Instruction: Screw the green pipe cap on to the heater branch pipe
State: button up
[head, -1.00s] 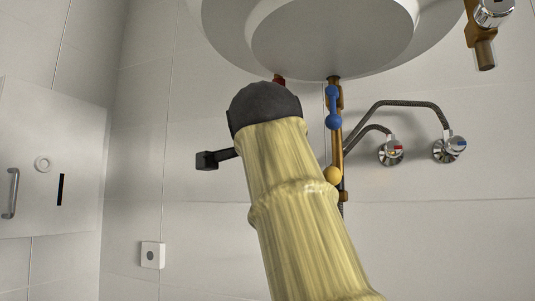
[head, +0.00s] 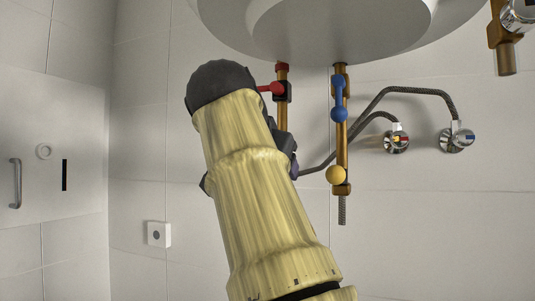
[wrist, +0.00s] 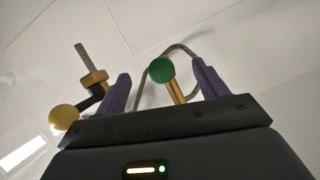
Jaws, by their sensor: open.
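In the wrist view my gripper (wrist: 162,72) is open, with one purple finger on either side of the round green pipe cap (wrist: 160,69). The cap sits at the end of a short brass pipe (wrist: 176,91), between the fingers with visible gaps. I cannot tell how tightly the cap is seated. In the head view my arm hides the cap and most of the gripper; a purple finger (head: 294,170) shows at its right edge. The brass pipe with the red valve handle (head: 270,88) runs down behind my gripper.
A second brass pipe (head: 341,146) stands just right, with a blue valve handle (head: 338,98), a yellow ball (head: 335,174) and a bare threaded end (head: 342,211). Grey hoses (head: 405,92) run to wall valves (head: 457,139). The white basin (head: 320,30) hangs above.

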jog(key=n+h+p, duration=0.1)
jog(key=n, duration=0.1)
jog(key=n+g+h+p, duration=0.1)
jog(key=n+h, duration=0.1)
jog(key=shift+a, duration=0.2)
jog(key=w, duration=0.1)
jog(key=w+d+p, duration=0.1)
jog(key=w, duration=0.1)
jog(key=shift+w+d, duration=0.1)
jog(key=shift+w, duration=0.15)
dwell(0.4)
